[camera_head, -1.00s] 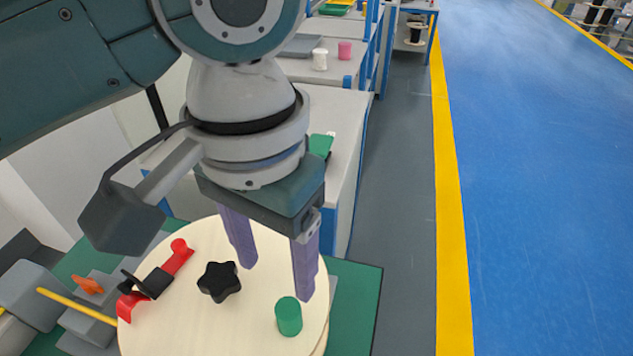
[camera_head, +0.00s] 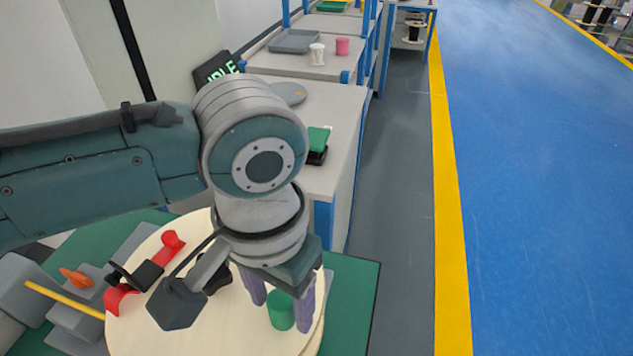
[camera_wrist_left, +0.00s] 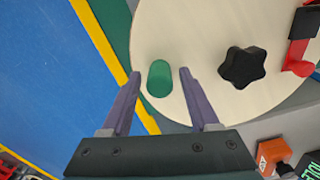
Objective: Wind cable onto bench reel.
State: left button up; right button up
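The pale wooden bench reel (camera_head: 230,330) lies face up at the lower left of the head view. A green cylindrical handle (camera_head: 281,311) stands near its right edge, and a black star knob (camera_wrist_left: 243,67) is at its centre. My left gripper (camera_head: 280,306) is open, its purple fingers pointing down at the handle. In the left wrist view the handle (camera_wrist_left: 160,78) lies between the fingertips, with gaps on both sides. My right gripper is out of view.
Red and black clamp parts (camera_head: 171,243) sit at the reel's left edge, near an orange lever (camera_head: 76,278). A green mat (camera_head: 352,300) lies beneath. Behind are a green-topped pedal (camera_head: 318,139) and an IDLE display (camera_head: 217,70).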

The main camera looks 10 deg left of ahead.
pick_arm(q)
grip_shut()
dwell(1.2)
